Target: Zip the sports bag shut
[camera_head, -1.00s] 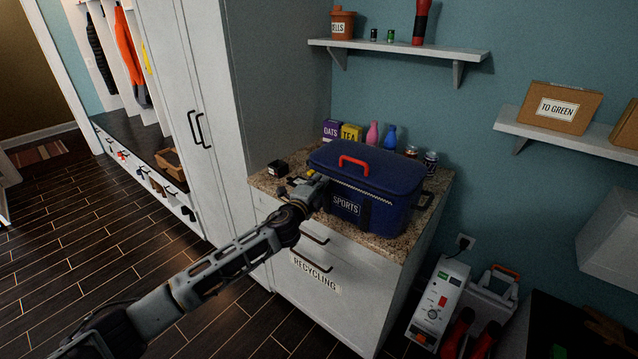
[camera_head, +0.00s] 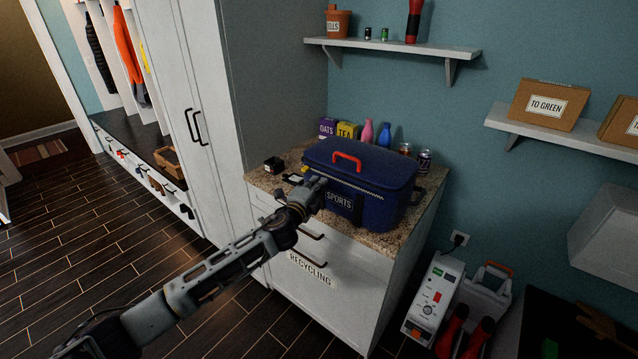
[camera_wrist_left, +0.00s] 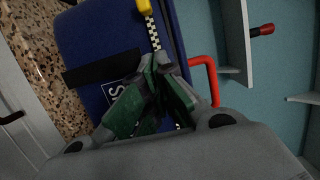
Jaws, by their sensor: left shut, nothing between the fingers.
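The dark blue sports bag (camera_head: 385,208) stands on the counter with its lid (camera_head: 360,160) down and a red handle (camera_head: 347,157) on top. A black-and-white zip strip (camera_head: 366,192) runs along the front under the lid. In the left wrist view the strip (camera_wrist_left: 153,33) ends near a yellow tab (camera_wrist_left: 144,6), which looks like the zip pull. My left gripper (camera_head: 320,183) is at the bag's front left, beside the strip. Its green-padded fingers (camera_wrist_left: 155,88) are shut and empty, apart from the yellow tab, and hide part of the strip. My right gripper is out of view.
The speckled counter (camera_head: 262,180) holds a small black box (camera_head: 273,165) at left, and cartons, bottles and cans behind the bag. A tall white cabinet (camera_head: 205,100) stands left. A wall shelf (camera_head: 395,48) is above.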

